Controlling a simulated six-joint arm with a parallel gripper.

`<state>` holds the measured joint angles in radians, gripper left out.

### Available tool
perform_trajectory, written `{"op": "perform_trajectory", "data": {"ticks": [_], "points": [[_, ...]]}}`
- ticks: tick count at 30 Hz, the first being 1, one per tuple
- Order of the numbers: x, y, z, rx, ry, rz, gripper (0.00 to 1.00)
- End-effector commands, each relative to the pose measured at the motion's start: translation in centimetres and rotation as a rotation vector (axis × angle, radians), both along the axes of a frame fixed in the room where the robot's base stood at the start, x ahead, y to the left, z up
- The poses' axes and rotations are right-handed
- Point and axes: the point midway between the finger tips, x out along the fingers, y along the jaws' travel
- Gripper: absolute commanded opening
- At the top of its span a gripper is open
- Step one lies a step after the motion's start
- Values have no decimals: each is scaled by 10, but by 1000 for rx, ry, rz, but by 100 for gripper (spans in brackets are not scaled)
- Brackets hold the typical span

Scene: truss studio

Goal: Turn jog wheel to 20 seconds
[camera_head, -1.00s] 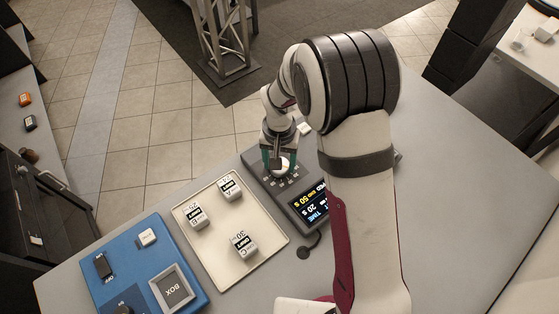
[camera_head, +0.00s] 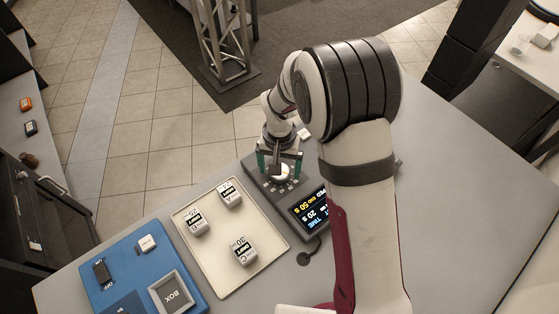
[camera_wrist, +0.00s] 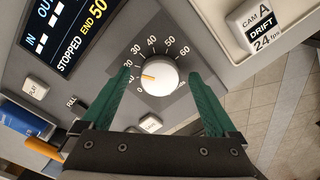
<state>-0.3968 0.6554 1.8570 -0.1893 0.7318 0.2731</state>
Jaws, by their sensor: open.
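The jog wheel is a white round knob (camera_wrist: 160,75) with an orange pointer mark, set in a dark dial plate with numbers around it. In the wrist view its mark points left, toward the low numbers; the exact value is hard to read. It also shows in the head view (camera_head: 280,171). My gripper (camera_wrist: 161,77) is open, with one green finger on each side of the knob and a gap to it. In the head view my gripper (camera_head: 280,168) stands over the console. The console screen (camera_head: 310,208) reads 20 S and END 50 S; the wrist view's screen (camera_wrist: 70,32) shows STOPPED.
A cream tray (camera_head: 215,275) with several labelled camera blocks lies left of the console. A blue panel (camera_head: 125,262) with a switch and a BOX recess (camera_head: 172,294) lies further left. Small white keys (camera_wrist: 151,123) sit close to the knob. The right of the table is bare.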

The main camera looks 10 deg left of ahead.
Motion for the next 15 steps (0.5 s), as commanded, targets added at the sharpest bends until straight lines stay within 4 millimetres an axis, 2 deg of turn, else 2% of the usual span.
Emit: {"op": "perform_trajectory", "data": {"ticks": [5,12,15], "points": [[1,1,32,3,-6,-1,94],[1,0,109,3,-6,-1,94],[1,0,133,3,-5,0,94]]}}
